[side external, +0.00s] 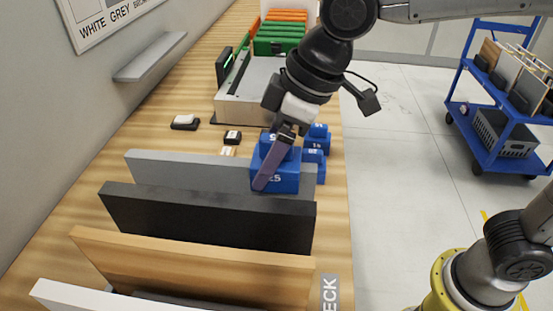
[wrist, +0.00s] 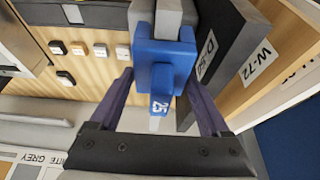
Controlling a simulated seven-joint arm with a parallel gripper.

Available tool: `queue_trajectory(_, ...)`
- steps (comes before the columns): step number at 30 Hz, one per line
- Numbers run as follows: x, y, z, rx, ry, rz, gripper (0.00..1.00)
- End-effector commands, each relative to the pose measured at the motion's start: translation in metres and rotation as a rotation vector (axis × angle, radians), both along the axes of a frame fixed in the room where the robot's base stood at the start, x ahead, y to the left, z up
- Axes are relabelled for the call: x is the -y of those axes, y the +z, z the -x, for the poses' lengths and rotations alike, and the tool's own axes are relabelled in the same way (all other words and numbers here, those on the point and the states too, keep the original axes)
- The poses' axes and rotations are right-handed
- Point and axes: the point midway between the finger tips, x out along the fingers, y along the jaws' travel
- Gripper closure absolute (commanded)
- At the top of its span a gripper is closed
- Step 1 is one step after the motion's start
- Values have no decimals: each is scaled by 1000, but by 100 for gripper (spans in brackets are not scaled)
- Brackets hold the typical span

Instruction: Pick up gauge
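A blue gauge (side external: 288,183) marked 25 stands by the right end of the grey panel in the side external view. It has a wide lower body and a narrower raised part on top. My gripper (side external: 264,180) points down at this gauge, with one purple finger crossing in front of it. In the wrist view, the gauge (wrist: 182,56) lies between the fingertips of my gripper (wrist: 160,82). The fingers are spread wide, with gaps between them and the raised part. Whether a fingertip touches the wide body is unclear.
More blue gauges (side external: 315,157) stand close on the right. Grey (side external: 185,172), black (side external: 200,215) and wood-coloured (side external: 190,260) panels stand upright in front. A grey machine (side external: 235,108) is behind.

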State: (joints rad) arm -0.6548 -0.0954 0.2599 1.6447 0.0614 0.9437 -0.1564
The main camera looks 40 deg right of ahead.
Motion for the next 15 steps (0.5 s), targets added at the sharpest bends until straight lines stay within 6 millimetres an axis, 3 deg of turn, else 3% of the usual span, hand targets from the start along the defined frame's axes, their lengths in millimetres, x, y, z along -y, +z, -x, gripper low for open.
queue_trajectory(2,0,0,0,0,0,0,36)
queue_trajectory(12,0,1,0,1,0,-1,97)
queue_trajectory(15,0,1,0,1,0,-1,100)
